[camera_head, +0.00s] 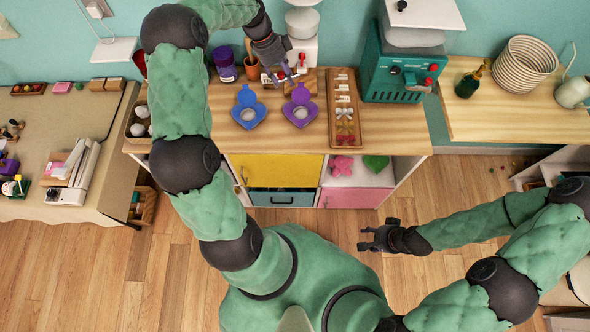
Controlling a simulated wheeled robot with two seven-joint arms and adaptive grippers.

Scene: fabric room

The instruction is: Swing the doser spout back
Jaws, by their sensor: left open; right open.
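A white dispenser-like machine (303,22) stands at the back of the wooden counter. A small reddish and blue part shows low at its front, but I cannot tell for sure whether this is the doser spout. My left gripper (284,73) is open at the machine's front left, with its fingers close to that small part; whether they touch is unclear. The gripper and wrist partly hide the machine's lower left. My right gripper (370,238) is open and empty above the floor, in front of the cabinet and well away from the machine.
A blue holder (246,94) and a purple holder (300,92) lie on the counter in front of the machine. A wooden tray (345,88) holds small items to their right. A teal machine (375,72) stands further right. A purple jar (225,66) stands left of my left gripper.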

